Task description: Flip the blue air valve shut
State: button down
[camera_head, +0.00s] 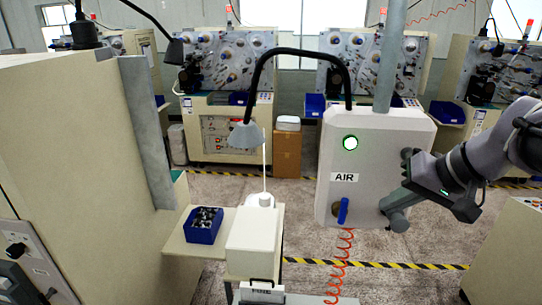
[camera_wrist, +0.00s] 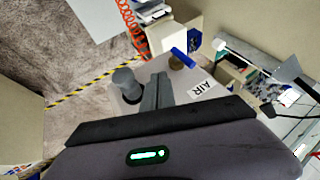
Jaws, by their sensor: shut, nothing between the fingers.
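The blue air valve (camera_head: 343,210) is on the lower part of a white box marked AIR (camera_head: 375,140). Its blue handle points about straight down in the head view, beside a brass-coloured fitting. The valve also shows in the wrist view (camera_wrist: 184,57), beyond my fingertips and to their right. My gripper (camera_head: 384,206) reaches in from the right, in front of the box's lower right part. Its fingers are together and empty in the wrist view (camera_wrist: 159,80). In the head view the fingertips are to the right of the handle, with a clear gap between.
A grey cylinder (camera_head: 398,221) is close beside my fingers at the box's lower right. A red coiled hose (camera_head: 340,265) hangs below. A blue bin (camera_head: 203,225) stands on the bench at left.

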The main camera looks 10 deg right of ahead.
aim_at(342, 207)
jog(key=w+a+f, duration=0.1)
jog(key=w+a, duration=0.1)
jog(key=a, duration=0.1)
jog(key=w+a+f, duration=0.1)
jog(key=shift+w+a+f+p, duration=0.15)
jog(key=shift+w+f+p, duration=0.15)
jog(key=shift+w+p, duration=0.1)
